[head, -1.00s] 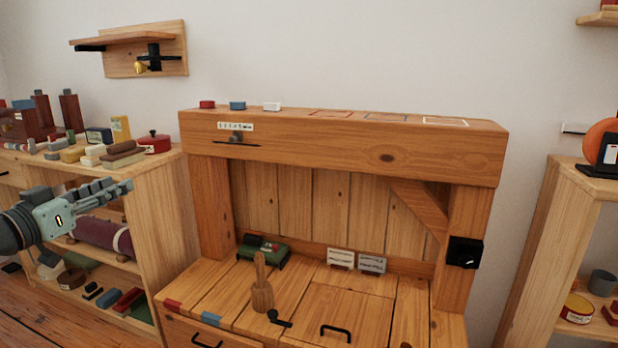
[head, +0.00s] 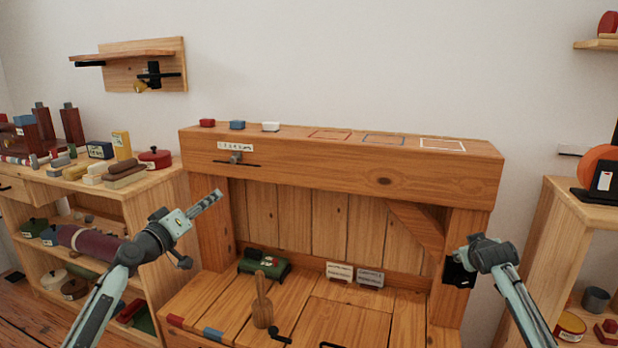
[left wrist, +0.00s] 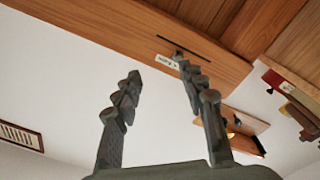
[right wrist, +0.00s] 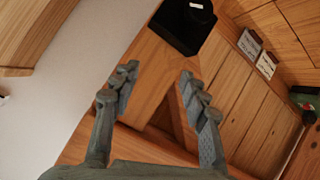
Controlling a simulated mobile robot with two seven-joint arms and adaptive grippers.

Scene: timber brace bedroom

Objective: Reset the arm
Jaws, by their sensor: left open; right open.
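My left gripper (head: 207,203) is in front of the left post of the wooden bench, pointing up and to the right. In the left wrist view its two fingers (left wrist: 160,72) stand apart with nothing between them. My right gripper (head: 468,262) is at the bench's right post, in front of the black box there, which it partly hides. In the right wrist view its fingers (right wrist: 158,75) are apart and empty, with the post and the black box (right wrist: 183,25) beyond them. I cannot tell whether it touches either.
The bench's top beam (head: 340,160) carries red, blue and white blocks. A wooden peg (head: 262,302) and a green box (head: 264,263) stand on the worktop. A loaded shelf (head: 150,215) is at left, another (head: 560,215) at right. Free air lies between my arms.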

